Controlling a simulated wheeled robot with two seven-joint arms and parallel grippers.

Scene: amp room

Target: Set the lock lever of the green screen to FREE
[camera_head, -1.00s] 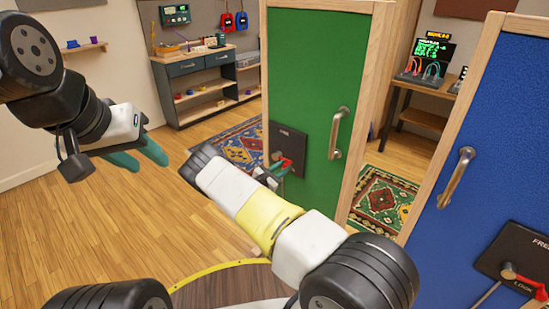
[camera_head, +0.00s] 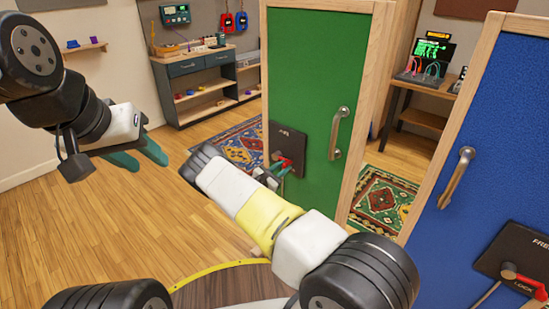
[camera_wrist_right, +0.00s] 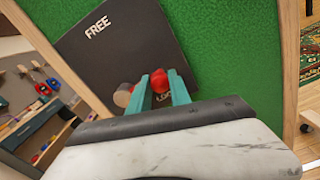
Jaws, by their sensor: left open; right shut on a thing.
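The green screen (camera_head: 312,75) stands in a wooden frame, with a dark lock plate (camera_head: 289,138) low on its left side. The red lock lever (camera_head: 287,161) is on this plate. In the right wrist view the plate (camera_wrist_right: 135,40) reads FREE at its upper left. A LOCK label is partly hidden behind my fingers. My right gripper (camera_wrist_right: 160,84) is shut on the lever's red end (camera_wrist_right: 159,79), close to the LOCK label. A grey round knob (camera_wrist_right: 122,95) lies just left of the fingers. My left gripper (camera_head: 143,158) is open and empty, away from the screen.
A metal handle (camera_head: 339,132) sits on the green screen above and right of the lever. A blue screen (camera_head: 500,130) with its own red lever (camera_head: 522,280) stands close on the right. Wooden floor (camera_head: 130,225) is clear at left. A workbench (camera_head: 205,65) stands at the back.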

